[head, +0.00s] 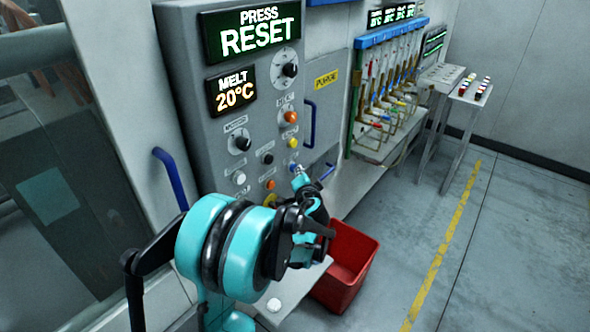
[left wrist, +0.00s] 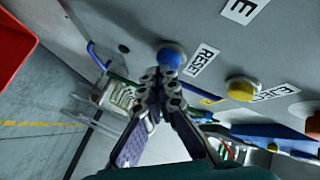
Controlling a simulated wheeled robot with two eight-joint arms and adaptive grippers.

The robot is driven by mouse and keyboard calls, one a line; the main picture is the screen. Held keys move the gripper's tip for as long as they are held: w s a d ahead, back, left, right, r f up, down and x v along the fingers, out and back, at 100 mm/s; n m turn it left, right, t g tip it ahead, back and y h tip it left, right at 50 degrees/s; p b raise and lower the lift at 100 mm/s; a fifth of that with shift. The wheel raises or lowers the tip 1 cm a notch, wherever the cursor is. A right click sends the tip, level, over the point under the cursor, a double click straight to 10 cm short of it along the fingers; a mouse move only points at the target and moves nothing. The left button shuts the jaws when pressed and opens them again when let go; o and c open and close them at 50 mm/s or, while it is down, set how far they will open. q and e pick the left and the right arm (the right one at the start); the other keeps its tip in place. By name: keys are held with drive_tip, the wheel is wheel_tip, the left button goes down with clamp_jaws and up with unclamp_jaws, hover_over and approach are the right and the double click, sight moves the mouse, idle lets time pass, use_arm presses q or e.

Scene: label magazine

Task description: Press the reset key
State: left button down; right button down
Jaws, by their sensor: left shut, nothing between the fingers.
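The reset key is a round blue button with a RESET label beside it in the left wrist view (left wrist: 173,55). It also shows in the head view (head: 293,167), low on the grey control panel (head: 200,110). My left gripper (head: 299,174) reaches the panel with its fingers shut and empty. In the left wrist view its fingertips (left wrist: 166,76) are right at the blue button's edge and overlap it. I cannot tell whether they touch it. The panel's upper display (head: 252,30) reads PRESS RESET. My right gripper is not in view.
A yellow button (left wrist: 241,88) labelled EJECT sits beside the blue one. Orange and yellow buttons and dark knobs (head: 290,70) cover the panel. A red bin (head: 345,265) stands on the floor below. The grey floor (head: 510,250) to the right is clear.

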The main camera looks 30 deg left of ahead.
use_arm(q)
drive_tip(key=shift+a, duration=0.25)
drive_tip(key=shift+d, duration=0.1)
idle(0.4)
drive_tip(key=shift+s+d, duration=0.1)
drive_tip(key=shift+d, duration=0.65)
drive_tip(key=d, duration=0.5)
drive_tip(key=shift+s, duration=0.2)
idle(0.6)
